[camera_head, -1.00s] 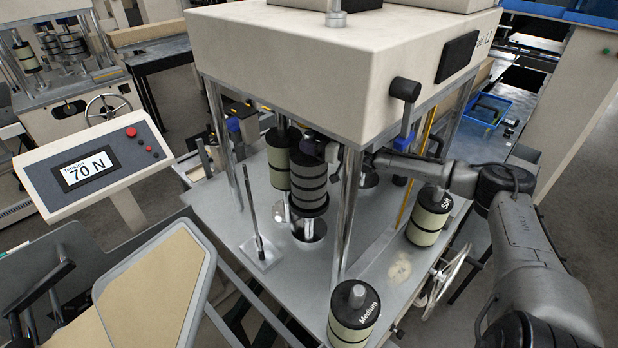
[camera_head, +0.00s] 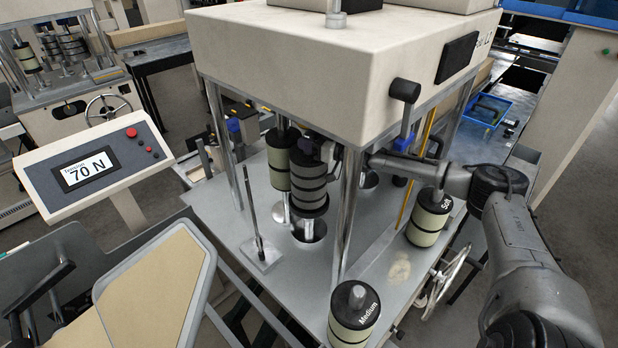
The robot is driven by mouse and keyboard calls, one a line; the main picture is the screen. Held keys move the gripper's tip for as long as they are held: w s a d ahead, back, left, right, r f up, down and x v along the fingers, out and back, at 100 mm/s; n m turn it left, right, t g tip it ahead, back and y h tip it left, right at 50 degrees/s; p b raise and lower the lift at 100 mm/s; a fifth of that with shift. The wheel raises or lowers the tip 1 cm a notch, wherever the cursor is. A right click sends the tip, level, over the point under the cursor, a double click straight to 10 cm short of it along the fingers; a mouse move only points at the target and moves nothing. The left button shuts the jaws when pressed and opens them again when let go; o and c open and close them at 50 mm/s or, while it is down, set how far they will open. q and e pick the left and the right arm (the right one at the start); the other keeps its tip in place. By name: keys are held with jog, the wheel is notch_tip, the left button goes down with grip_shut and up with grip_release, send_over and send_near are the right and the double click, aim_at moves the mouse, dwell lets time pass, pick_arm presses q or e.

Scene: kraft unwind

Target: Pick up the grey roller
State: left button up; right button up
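The grey roller (camera_head: 309,184), dark grey with black bands, stands upright on a shaft inside the machine frame. My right arm comes in from the right, and its gripper (camera_head: 328,152) is at the roller's upper right side, partly behind a metal post. The fingertips are too small and covered to tell whether they are open or closed on the roller. My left gripper is not in view.
A green-and-black roller (camera_head: 278,165) stands close left of the grey one. Rollers marked Soft (camera_head: 428,222) and Medium (camera_head: 352,318) stand on the machine's table (camera_head: 385,262). A chrome post (camera_head: 347,210) rises just right of the grey roller. The machine's housing (camera_head: 300,60) hangs above.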

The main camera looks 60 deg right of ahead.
grip_shut()
dwell(0.3)
jog(key=shift+r, duration=0.15)
jog(key=shift+r, duration=0.1)
